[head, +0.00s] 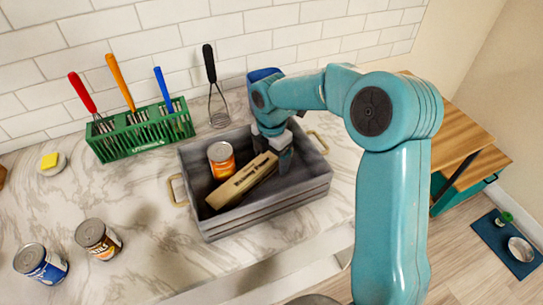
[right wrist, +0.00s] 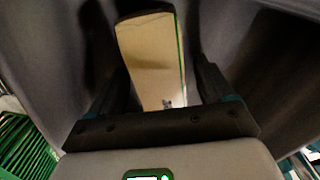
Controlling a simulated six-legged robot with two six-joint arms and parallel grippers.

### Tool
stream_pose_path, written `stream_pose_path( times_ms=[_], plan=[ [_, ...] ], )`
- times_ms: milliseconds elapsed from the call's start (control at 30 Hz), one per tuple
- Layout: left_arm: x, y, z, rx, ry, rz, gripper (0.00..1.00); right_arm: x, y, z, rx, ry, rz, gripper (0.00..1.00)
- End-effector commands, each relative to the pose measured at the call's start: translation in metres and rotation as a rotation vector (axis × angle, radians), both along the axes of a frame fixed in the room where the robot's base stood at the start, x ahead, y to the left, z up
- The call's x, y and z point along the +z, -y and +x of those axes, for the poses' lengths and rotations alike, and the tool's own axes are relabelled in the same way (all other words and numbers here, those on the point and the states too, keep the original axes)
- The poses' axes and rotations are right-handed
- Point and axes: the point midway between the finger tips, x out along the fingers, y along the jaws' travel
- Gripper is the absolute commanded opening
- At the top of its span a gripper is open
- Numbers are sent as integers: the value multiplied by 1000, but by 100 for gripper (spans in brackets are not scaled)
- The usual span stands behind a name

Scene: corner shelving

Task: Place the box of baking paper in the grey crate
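The box of baking paper (head: 242,181), a long tan carton with dark lettering, lies diagonally inside the grey crate (head: 265,213). My right gripper (head: 277,155) reaches down into the crate at the box's far right end. In the right wrist view, the pale box (right wrist: 152,60) with a green edge stripe shows between the two dark fingers (right wrist: 163,75). There appear to be gaps beside it, so the gripper looks open around it. Whether the box's far end touches the crate floor is hidden. My left gripper is not in view.
An orange-labelled can (head: 221,161) stands in the crate beside the box. The counter in front of the crate is clear.

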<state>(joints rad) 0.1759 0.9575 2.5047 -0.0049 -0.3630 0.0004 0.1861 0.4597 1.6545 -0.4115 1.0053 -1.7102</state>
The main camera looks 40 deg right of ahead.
Motion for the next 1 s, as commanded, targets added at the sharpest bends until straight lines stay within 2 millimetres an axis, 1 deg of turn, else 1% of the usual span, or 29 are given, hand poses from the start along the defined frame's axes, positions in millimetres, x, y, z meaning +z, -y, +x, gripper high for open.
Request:
stream_pose_path(
  times_ms=[167, 267, 367, 600, 700, 833, 1000],
  plan=[
    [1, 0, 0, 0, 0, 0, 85, 1, 0, 0, 0, 0, 0, 81],
    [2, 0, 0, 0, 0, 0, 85, 7, 0, 0, 0, 2, -1, 81],
    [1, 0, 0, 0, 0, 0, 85, 23, 0, 1, -1, 4, -1, 81],
    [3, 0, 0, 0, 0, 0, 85, 80, 0, 2, 0, 5, -1, 81],
    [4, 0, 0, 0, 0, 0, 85, 100, 0, 1, 0, 5, 0, 81],
    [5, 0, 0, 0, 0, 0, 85, 116, 0, 1, -1, 2, 0, 81],
    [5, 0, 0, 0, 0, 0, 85, 123, 0, 1, 0, 0, 0, 81]
  ],
)
